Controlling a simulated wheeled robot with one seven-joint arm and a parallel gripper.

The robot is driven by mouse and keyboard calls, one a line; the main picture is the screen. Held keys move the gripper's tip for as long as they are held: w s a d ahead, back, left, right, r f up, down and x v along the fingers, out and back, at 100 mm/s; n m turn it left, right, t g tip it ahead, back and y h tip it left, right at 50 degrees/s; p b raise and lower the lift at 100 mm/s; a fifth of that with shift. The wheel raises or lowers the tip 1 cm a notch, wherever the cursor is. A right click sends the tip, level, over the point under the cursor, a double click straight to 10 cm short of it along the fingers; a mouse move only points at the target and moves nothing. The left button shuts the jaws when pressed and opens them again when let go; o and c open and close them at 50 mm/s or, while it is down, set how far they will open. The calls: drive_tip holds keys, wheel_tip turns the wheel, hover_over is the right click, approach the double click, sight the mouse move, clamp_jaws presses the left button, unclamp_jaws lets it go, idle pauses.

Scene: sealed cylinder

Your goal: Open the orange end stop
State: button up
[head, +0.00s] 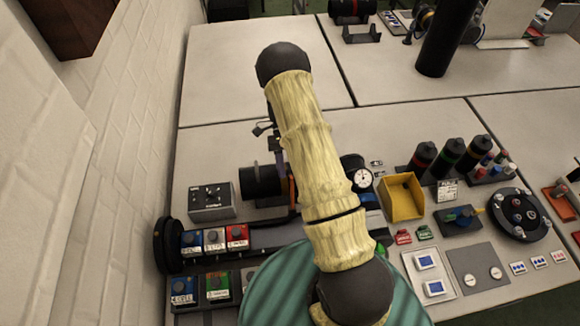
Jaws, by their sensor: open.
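A dark cylinder (262,184) lies on its side on the bench, left of my forearm. A narrow orange piece (292,190) stands upright at its right end and looks like the orange end stop; my arm covers much of what lies to its right. Small dark parts that look like my gripper (265,131) stick out from behind the left edge of my arm, above the cylinder in the picture. They are apart from the orange piece. Most of my gripper is hidden, and I see nothing held in it.
A grey box (211,201) stands left of the cylinder. A round gauge (362,178), a yellow bin (402,197) and several dark bottles (448,157) stand to the right. A row of coloured switches (214,241) lies in front. The bench's upper left (225,75) is clear, beside a white brick wall (130,110).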

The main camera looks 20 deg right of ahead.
drive_tip(key=shift+r, duration=0.15)
drive_tip(key=shift+w+r, duration=0.1)
drive_tip(key=shift+w, duration=0.05)
idle(0.4)
drive_tip(key=b+v, duration=0.3)
drive_tip(key=v, duration=0.8)
drive_tip(key=shift+w+d+r+b, duration=0.2)
drive_tip(key=shift+w+r+b, duration=0.05)
drive_tip(key=shift+r+b, duration=0.1)
drive_tip(key=shift+f, duration=0.1)
drive_tip(key=shift+s+a, duration=0.1)
